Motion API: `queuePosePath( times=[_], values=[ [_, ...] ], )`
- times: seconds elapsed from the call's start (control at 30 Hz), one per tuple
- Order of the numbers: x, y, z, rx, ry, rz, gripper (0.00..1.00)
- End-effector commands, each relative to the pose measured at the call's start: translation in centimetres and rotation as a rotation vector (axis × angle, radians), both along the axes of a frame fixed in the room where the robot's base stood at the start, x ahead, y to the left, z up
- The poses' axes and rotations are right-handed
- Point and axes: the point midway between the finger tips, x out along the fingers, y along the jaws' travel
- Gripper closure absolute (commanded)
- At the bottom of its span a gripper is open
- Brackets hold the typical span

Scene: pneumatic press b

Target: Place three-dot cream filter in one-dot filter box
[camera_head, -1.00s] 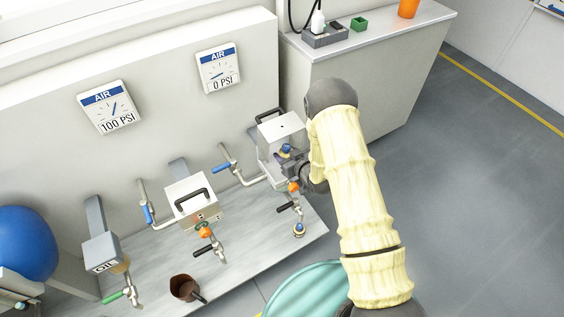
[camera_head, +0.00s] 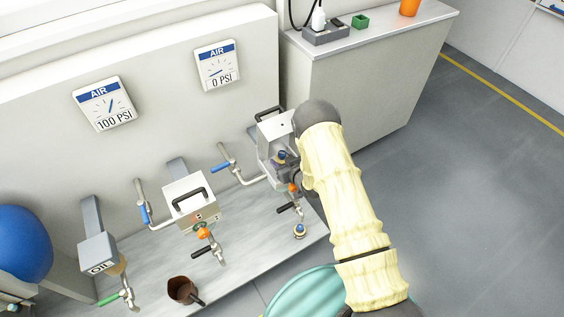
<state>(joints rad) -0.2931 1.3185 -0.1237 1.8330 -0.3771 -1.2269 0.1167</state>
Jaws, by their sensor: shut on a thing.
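My gripper (camera_head: 286,165) is at the open front of the right-hand filter box (camera_head: 275,133), partly hidden by my arm. It is shut on a small filter with a blue and cream top (camera_head: 280,156), which appears at the box opening. I cannot tell whether the filter touches the box, and its dots are too small to read. The box's raised lid, with a black handle, shows a single dark dot. A similar blue and cream filter (camera_head: 299,231) stands on the bench near its right edge.
A second closed box (camera_head: 190,203) with a black handle stands to the left on the bench (camera_head: 245,255). Valve levers and pipes flank both boxes. A brown cup (camera_head: 182,289) is at the front. A teal drum (camera_head: 300,293) stands below the arm.

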Motion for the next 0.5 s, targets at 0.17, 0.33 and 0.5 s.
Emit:
queuePosePath(
  times=[0.17,0.33,0.5],
  values=[
    [0.08,0.01,0.01,0.001,-0.001,-0.001,0.78],
    [0.08,-0.01,-0.33,0.0,0.0,-0.001,0.78],
    [0.07,0.0,-0.18,0.0,0.0,-0.001,0.33]
  ],
)
